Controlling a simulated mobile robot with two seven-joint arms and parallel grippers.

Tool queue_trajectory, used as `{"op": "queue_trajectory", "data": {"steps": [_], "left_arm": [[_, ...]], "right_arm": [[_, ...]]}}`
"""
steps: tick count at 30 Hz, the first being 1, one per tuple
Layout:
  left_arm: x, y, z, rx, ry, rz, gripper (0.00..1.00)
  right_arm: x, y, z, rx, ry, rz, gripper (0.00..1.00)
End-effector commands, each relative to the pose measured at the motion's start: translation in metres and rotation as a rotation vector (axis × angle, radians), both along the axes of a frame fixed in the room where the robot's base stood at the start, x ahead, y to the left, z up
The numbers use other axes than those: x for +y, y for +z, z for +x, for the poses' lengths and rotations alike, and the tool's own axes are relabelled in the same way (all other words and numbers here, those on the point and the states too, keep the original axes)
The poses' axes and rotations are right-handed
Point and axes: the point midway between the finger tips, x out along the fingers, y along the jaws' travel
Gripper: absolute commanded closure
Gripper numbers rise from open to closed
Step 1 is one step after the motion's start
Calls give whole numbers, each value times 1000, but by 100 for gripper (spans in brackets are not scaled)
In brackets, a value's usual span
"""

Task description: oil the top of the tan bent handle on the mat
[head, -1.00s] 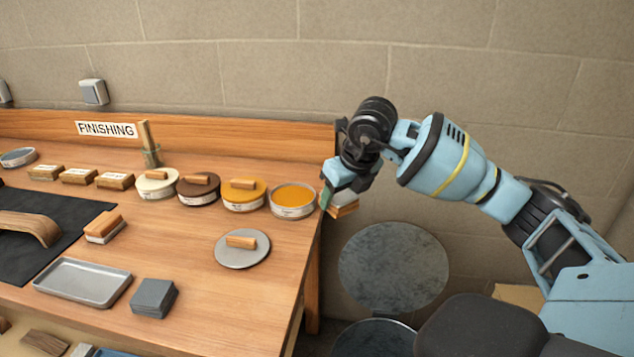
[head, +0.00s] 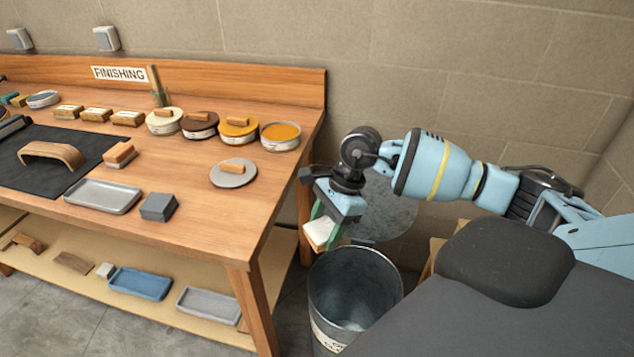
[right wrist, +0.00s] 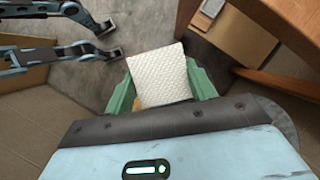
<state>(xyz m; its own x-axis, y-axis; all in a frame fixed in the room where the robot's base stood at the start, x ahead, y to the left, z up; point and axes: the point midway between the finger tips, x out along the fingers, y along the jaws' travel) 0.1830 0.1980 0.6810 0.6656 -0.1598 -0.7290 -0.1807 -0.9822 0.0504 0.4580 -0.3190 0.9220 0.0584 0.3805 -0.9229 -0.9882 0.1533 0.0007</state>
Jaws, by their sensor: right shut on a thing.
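The tan bent handle (head: 52,152) lies as an arch on the black mat (head: 28,178) at the left of the bench in the head view. My right gripper (head: 331,222) is off the bench's right end, above the open bin. Its green fingers are shut on a white-faced applicator pad (head: 318,234). The right wrist view shows the pad's white textured face (right wrist: 160,76) between the fingers. An open tin of amber oil (head: 281,133) stands at the bench's back right. A round grey lid (head: 233,174) with a wooden grip lies in front of it. My left gripper is not seen.
The metal bin (head: 345,300) stands open on the floor beside the bench, its lid (head: 392,215) raised behind. Lidded tins (head: 199,127) line the bench's back. A grey tray (head: 103,196), a grey block (head: 158,207) and another pad (head: 119,154) sit nearer the front.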

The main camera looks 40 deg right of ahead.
Motion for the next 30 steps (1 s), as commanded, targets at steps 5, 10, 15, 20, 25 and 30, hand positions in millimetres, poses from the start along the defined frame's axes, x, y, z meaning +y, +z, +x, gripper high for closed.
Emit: {"op": "queue_trajectory", "data": {"steps": [5,10,15,20,25,30], "left_arm": [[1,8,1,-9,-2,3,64],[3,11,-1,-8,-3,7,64],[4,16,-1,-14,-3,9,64],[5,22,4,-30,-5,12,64],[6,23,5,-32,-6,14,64],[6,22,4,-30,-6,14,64]], "right_arm": [[32,-19,-24,-2,410,2,63],[62,-38,-53,-4,849,-1,63],[87,-53,-84,-5,1283,-3,63],[100,-63,-105,-5,1575,-5,63],[105,-68,-115,-4,1714,-2,63],[105,-69,-116,-3,1729,0,63]]}}
